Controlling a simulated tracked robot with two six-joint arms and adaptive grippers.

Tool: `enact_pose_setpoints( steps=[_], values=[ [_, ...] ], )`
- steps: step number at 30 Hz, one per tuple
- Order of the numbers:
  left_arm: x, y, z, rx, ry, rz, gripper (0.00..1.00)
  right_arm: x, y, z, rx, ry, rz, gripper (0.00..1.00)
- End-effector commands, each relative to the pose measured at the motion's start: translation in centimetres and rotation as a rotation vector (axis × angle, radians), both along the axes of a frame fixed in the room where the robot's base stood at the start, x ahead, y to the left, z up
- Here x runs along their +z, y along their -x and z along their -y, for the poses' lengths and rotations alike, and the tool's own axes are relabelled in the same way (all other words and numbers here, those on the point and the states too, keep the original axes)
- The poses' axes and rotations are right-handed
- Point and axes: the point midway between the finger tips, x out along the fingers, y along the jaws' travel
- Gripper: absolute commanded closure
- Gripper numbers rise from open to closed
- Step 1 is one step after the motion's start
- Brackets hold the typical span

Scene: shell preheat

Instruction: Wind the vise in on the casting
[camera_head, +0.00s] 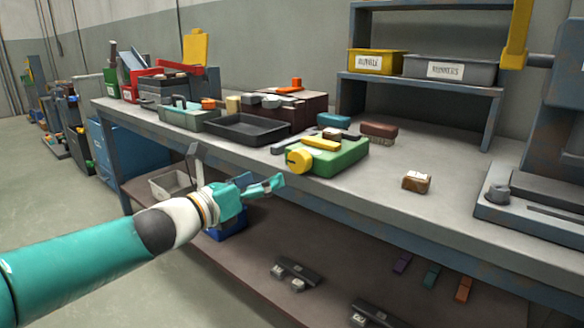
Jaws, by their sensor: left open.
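A green block-like device (340,162) with a yellow round knob (298,160) sits near the bench's front edge; it may be the vise, but I cannot be sure. A yellow bar (320,143) and small brown and pale pieces lie on top of it. A small rusty-brown block (416,182) lies apart on the bench to its right; I cannot tell which piece is the casting. My left gripper (263,185) is open, with teal fingers, in front of the bench edge and below left of the yellow knob. It appears apart from the knob. My right gripper is out of view.
A black tray (248,139) and an open green-grey box (188,119) stand left on the bench. A brown brush-like block (379,131) lies behind. A grey machine base (535,225) fills the right end. The lower shelf (230,273) holds dark clamp-like parts.

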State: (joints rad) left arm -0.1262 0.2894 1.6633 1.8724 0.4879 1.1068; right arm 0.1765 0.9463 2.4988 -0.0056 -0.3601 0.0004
Motion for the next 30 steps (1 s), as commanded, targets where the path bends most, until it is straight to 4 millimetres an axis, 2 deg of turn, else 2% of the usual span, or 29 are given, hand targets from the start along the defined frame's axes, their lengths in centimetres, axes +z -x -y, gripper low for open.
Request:
enact_pose_setpoints(
  steps=[9, 15, 21, 29, 30],
  values=[
    [0.0, -5.7, 4.2, -0.003, -0.003, -0.001, 0.19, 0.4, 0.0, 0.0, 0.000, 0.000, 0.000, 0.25],
    [0.0, -8.1, 5.9, -0.001, -0.003, -0.002, 0.19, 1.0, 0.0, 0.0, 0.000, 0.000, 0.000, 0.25],
    [-0.1, -9.0, 6.5, 0.000, -0.003, -0.001, 0.19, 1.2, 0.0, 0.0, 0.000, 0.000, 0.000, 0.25],
    [-0.1, -9.1, 6.5, 0.001, -0.003, -0.001, 0.19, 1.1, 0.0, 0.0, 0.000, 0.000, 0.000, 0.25],
    [-0.1, -9.1, 6.5, 0.001, -0.003, -0.001, 0.22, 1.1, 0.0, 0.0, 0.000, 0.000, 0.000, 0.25]
  ],
)
